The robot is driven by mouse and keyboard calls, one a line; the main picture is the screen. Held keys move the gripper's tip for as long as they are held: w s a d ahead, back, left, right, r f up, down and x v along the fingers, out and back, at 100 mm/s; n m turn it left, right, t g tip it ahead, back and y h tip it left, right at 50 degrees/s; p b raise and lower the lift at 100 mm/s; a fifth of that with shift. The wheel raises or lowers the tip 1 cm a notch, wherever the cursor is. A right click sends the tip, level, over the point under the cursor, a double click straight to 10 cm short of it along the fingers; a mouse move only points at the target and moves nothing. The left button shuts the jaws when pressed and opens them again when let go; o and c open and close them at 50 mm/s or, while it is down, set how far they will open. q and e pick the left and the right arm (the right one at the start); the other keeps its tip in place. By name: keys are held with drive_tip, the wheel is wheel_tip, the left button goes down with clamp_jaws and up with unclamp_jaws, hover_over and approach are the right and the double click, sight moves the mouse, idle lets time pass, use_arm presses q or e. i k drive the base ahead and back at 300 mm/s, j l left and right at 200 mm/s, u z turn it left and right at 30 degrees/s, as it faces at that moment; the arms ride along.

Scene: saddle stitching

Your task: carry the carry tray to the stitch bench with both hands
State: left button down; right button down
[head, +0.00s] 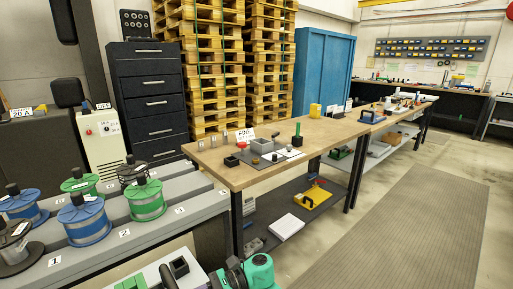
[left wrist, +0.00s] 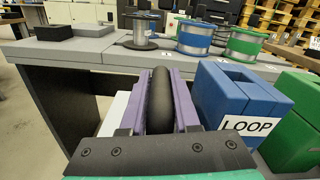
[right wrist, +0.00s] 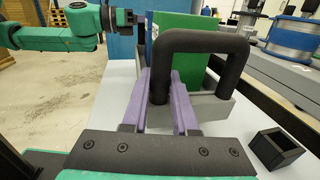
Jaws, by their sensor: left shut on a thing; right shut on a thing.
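My right gripper (right wrist: 163,100) is shut on the opposite black handle (right wrist: 206,42), in front of the green box (right wrist: 187,42).
A grey rack with wire spools (head: 83,220) runs along the left, close to the tray. A dark drawer cabinet (head: 147,100) and stacked pallets (head: 215,60) stand behind. Another wooden bench (head: 400,112) lies farther right. Open floor with a grey mat (head: 410,225) is at right.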

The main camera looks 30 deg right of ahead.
sight(338, 127)
drive_tip(key=i+l, duration=0.1)
drive_tip(key=l, duration=0.6)
drive_tip(key=i+l, duration=0.1)
drive_tip(key=l, duration=0.65)
drive_tip(key=i+l, duration=0.1)
drive_tip(key=l, duration=0.6)
drive_tip(key=i+l, duration=0.15)
drive_tip(key=l, duration=0.6)
drive_tip(key=i+l, duration=0.1)
drive_tip(key=l, duration=0.6)
drive_tip(key=i+l, duration=0.1)
drive_tip(key=l, duration=0.65)
drive_tip(key=i+l, duration=0.1)
drive_tip(key=l, duration=0.6)
drive_tip(key=i+l, duration=0.1)
drive_tip(key=l, duration=0.6)
